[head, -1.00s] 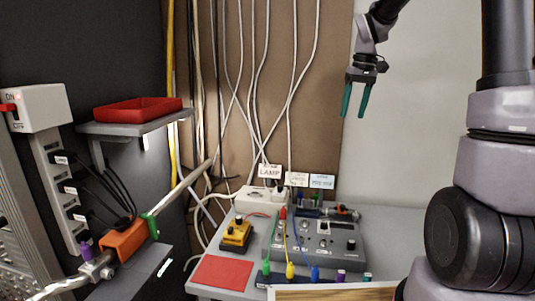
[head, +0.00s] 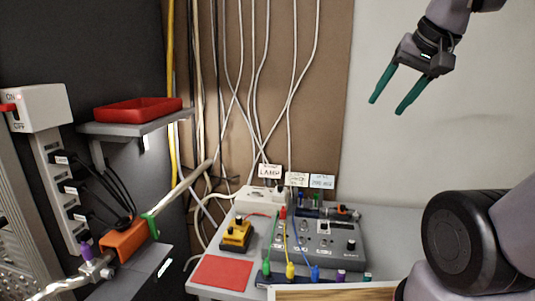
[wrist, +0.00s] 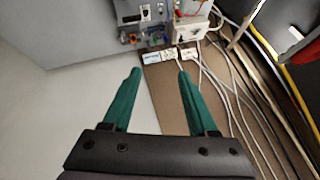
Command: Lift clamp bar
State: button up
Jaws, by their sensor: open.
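At the lower left of the head view, a pale pipe (head: 181,187) runs diagonally through an orange block (head: 125,240). A green piece (head: 151,226) sits at the block's right end, and a metal fitting with a purple knob (head: 85,250) is at its left. I cannot tell for certain which of these parts is the clamp bar. My gripper (head: 387,106) is high at the upper right, far from them, with its green fingers apart and nothing between them. The wrist view shows the open fingers (wrist: 159,72) too, but not the orange block.
A grey shelf (head: 150,125) with a red tray (head: 137,109) juts out above the pipe. A power strip (head: 60,185) with black plugs stands left. Cables hang on the brown panel (head: 320,120). The table holds a grey control box (head: 318,243) and a yellow device (head: 236,234).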

jog(key=m+g+h, duration=0.3)
jog(key=h, duration=0.1)
send_over(343, 206)
jog(key=s+a, duration=0.3)
jog(key=s, duration=0.1)
notch_tip(343, 206, down, 36)
jog(key=x, duration=1)
jog(key=shift+d+f, duration=0.35)
jog(key=shift+f, duration=0.05)
jog(key=shift+h, duration=0.3)
jog(key=shift+c, duration=0.3)
grip_shut()
